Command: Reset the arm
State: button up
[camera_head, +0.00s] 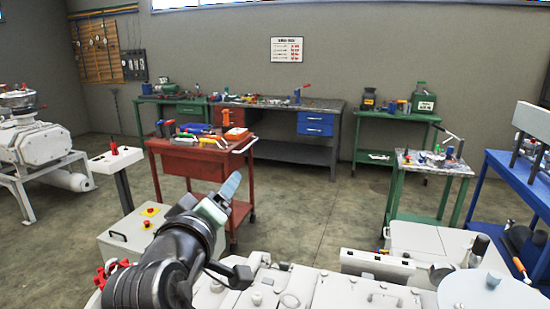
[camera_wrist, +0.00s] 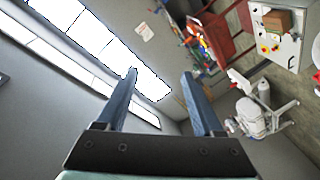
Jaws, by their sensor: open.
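My arm rises from the bottom of the head view, in front of the white machine (camera_head: 330,291). My gripper (camera_head: 232,184) is at its end, pointing up and to the right, in front of the red tool cart. In the wrist view my gripper (camera_wrist: 162,84) shows two blue-grey fingers spread apart with nothing between them. Past the fingers the wrist view shows the wall and bright windows, strongly tilted. The gripper touches nothing that I can see.
A red cart (camera_head: 180,162) with tools stands behind the gripper. A control pedestal (camera_head: 118,160) is at left. A workbench (camera_head: 290,150) and green tables (camera_head: 399,117) line the back. A blue table (camera_head: 520,180) is at right. Open floor (camera_head: 300,205) lies in the middle.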

jog(key=s+d+r+m+t+p, duration=0.1)
jog(key=s+d+r+m+t, duration=0.1)
jog(key=s+r, duration=0.5)
jog(key=s+d+r+m+t+y, duration=0.1)
jog(key=s+d+r+m+t, duration=0.2)
jog(key=s+r, duration=0.4)
jog(key=s+d+r+m+t+p, duration=0.1)
jog(key=s+d+r+m+t, duration=0.2)
jog(key=s+r, duration=0.4)
notch_tip(320, 180, up, 8)
jog(key=d+t, duration=0.1)
jog(key=t, duration=0.1)
jog(key=shift+f+t+p, duration=0.25)
jog(key=shift+t+p, duration=0.05)
